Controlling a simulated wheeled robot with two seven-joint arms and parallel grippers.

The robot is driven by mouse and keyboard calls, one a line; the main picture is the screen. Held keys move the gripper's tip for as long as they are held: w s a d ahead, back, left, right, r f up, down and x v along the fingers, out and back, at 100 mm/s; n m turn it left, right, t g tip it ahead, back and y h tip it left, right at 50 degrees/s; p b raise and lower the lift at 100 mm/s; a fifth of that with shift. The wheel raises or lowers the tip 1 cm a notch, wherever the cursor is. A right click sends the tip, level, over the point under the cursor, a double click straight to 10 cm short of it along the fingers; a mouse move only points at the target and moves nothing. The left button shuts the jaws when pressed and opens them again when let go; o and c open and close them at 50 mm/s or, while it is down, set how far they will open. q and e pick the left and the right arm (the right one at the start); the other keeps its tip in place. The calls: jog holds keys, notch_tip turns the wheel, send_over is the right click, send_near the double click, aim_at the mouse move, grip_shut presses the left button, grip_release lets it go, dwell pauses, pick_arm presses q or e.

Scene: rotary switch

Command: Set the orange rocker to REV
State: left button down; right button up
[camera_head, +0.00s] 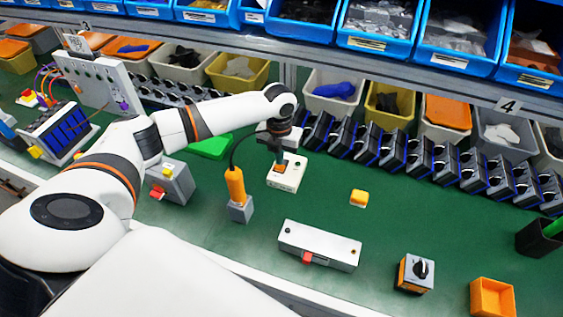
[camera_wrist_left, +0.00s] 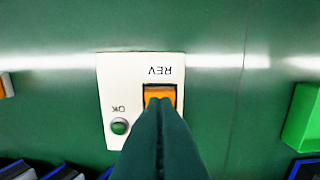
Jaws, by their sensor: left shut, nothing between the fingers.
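The orange rocker (camera_wrist_left: 159,94) sits in a dark frame on a white switch box (camera_wrist_left: 113,76). In the left wrist view the box appears upside down, with the label REV beside the rocker and OK beside a round green lamp (camera_wrist_left: 119,126). My left gripper (camera_wrist_left: 159,104) is shut and empty, its fingertips over the rocker and hiding part of it. Whether the tips touch it I cannot tell. In the head view the white box (camera_head: 289,182) stands on the green bench with my left gripper (camera_head: 279,163) above it. My right gripper is not in view.
An orange-handled tool (camera_head: 236,186) in a grey stand is left of the switch box. A yellow block (camera_head: 358,198), a grey box with a red part (camera_head: 320,245) and a rotary switch (camera_head: 415,273) are on the bench. Black modules line the back.

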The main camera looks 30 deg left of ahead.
pick_arm(q)
jog(key=shift+f+b, duration=0.4)
jog(key=shift+f, duration=0.55)
jog(key=shift+r, duration=0.1)
notch_tip(320, 180, up, 7)
jog(key=p, duration=0.7)
dwell(0.3)
dwell(0.5)
